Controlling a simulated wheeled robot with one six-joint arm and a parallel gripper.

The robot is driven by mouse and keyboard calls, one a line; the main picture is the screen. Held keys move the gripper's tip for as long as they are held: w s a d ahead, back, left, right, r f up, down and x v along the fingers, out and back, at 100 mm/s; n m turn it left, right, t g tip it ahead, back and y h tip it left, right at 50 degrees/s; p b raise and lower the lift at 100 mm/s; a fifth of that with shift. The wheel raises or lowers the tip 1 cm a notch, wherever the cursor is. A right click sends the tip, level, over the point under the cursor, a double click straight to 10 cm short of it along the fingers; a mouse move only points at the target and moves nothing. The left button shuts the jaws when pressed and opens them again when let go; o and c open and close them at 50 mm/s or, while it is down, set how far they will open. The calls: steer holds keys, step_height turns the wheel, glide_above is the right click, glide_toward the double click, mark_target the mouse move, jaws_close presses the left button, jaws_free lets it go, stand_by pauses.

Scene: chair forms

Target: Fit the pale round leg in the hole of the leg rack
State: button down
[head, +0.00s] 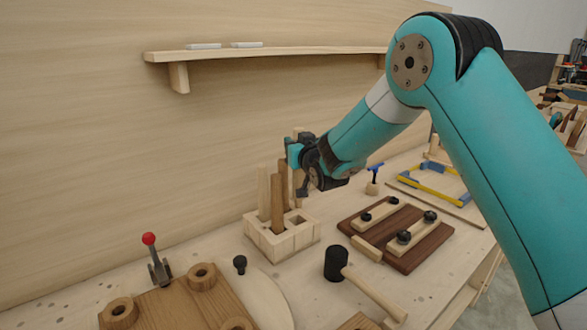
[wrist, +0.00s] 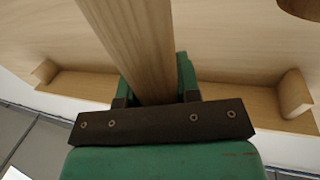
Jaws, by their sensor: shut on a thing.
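The leg rack (head: 262,246) is a pale wooden block with square openings in its top, standing on the bench. My gripper (head: 295,156) is above its back right part, shut on the pale leg (head: 298,178). In the wrist view the pale leg (wrist: 135,45) runs between the two green fingers of my gripper (wrist: 157,85). My gripper and the darker legs partly hide it in the head view. I cannot tell whether its lower end is inside the hole or above it.
A pale square leg (head: 263,188) and a brown leg (head: 278,205) stand in the rack, close to my gripper. A black-headed mallet (head: 336,264) and a dark clamp board (head: 412,252) lie to the right. A wall shelf (head: 290,52) is above.

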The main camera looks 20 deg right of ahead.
mark_target(295, 181)
steer(key=f, duration=0.1)
steer(key=f+b, duration=0.1)
steer(key=f, duration=0.1)
steer(key=f+b, duration=0.1)
steer(key=f, duration=0.1)
steer(key=shift+w+a, duration=0.1)
steer(key=shift+w, duration=0.25)
steer(key=shift+f, duration=0.2)
steer(key=shift+f+b, duration=0.45)
steer(key=shift+f, duration=1)
steer(key=shift+f+b, duration=1.1)
steer(key=shift+b, duration=0.05)
steer(key=shift+f+b, duration=0.25)
steer(key=shift+b, duration=0.1)
steer(key=c, duration=0.8)
jaws_free()
steer(key=shift+o, duration=0.2)
steer(key=shift+s, duration=0.15)
